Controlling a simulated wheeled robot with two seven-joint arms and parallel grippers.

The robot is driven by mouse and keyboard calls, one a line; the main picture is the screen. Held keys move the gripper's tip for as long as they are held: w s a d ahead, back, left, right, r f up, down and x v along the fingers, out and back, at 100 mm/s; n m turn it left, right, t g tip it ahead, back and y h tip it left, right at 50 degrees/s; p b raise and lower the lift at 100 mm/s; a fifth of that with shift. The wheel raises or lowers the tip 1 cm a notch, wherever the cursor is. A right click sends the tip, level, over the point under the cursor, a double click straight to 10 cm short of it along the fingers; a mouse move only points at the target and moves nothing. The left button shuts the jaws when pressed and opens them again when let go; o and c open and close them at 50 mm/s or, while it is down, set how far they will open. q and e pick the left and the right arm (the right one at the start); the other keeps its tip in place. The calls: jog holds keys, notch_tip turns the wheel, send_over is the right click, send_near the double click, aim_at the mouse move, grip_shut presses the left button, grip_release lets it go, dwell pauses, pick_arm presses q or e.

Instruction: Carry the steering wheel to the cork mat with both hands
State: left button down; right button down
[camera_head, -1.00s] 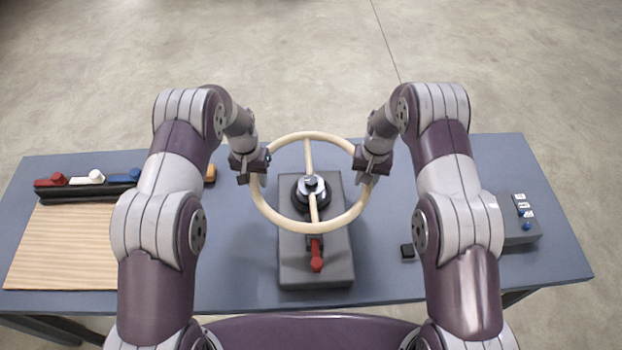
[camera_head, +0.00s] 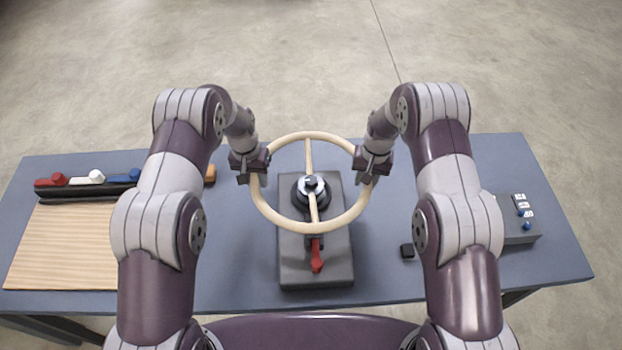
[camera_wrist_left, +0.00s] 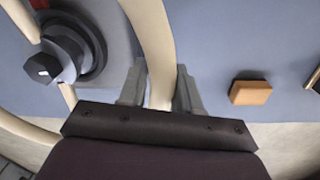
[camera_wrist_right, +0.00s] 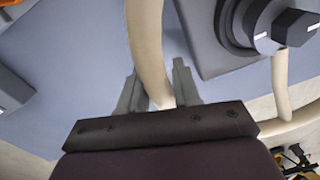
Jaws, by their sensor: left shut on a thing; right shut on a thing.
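The steering wheel (camera_head: 283,222) is a cream ring with two spokes and a dark hub (camera_head: 311,184). It sits over the grey base block (camera_head: 316,268) at the table's middle. My left gripper (camera_head: 254,177) is shut on the left side of the rim, which also shows between the fingers in the left wrist view (camera_wrist_left: 157,60). My right gripper (camera_head: 368,176) is shut on the right side of the rim, also seen in the right wrist view (camera_wrist_right: 146,50). The cork mat (camera_head: 60,245) lies at the left of the table, partly hidden by my left arm.
A red lever (camera_head: 316,258) is on the block's front. A dark rack with red, white and blue pieces (camera_head: 90,192) stands behind the mat. An orange block (camera_head: 210,173) lies beyond my left arm. A small black block (camera_head: 407,251) and a grey switch box (camera_head: 520,230) are at right.

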pick_arm(q)
jog(key=shift+r, duration=0.15)
pick_arm(e)
jog(key=shift+w+r, duration=0.15)
jog(key=shift+r, duration=0.1)
